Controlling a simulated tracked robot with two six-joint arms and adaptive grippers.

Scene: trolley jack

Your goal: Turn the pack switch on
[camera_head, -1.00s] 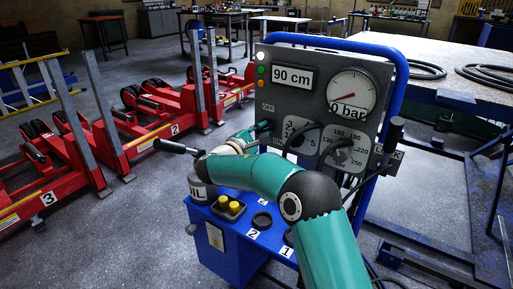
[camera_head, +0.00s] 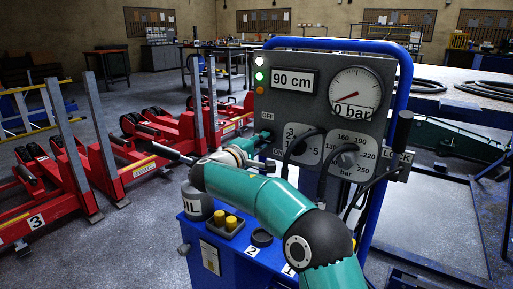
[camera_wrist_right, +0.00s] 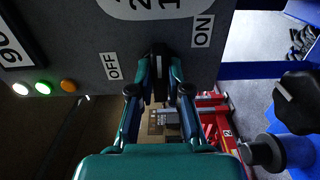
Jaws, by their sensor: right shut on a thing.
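The pack switch (camera_wrist_right: 158,62) is a small dark knob with a white line, on the grey panel (camera_wrist_right: 130,35) between the OFF label (camera_wrist_right: 111,66) and the ON label (camera_wrist_right: 203,30). My right gripper (camera_wrist_right: 160,80) is shut on the knob, one finger on each side. The white line runs roughly along the fingers, and I cannot tell that it points squarely at either label. In the head view my right gripper (camera_head: 264,138) is at the panel's left edge, between OFF and ON; the knob is mostly hidden there. My left gripper is not in view.
The panel carries white, green and orange lamps (camera_head: 260,76), a 90 cm display (camera_head: 293,80), a 0 bar gauge (camera_head: 354,95) and two dials with black hoses or levers. Red jacks (camera_head: 90,165) stand left.

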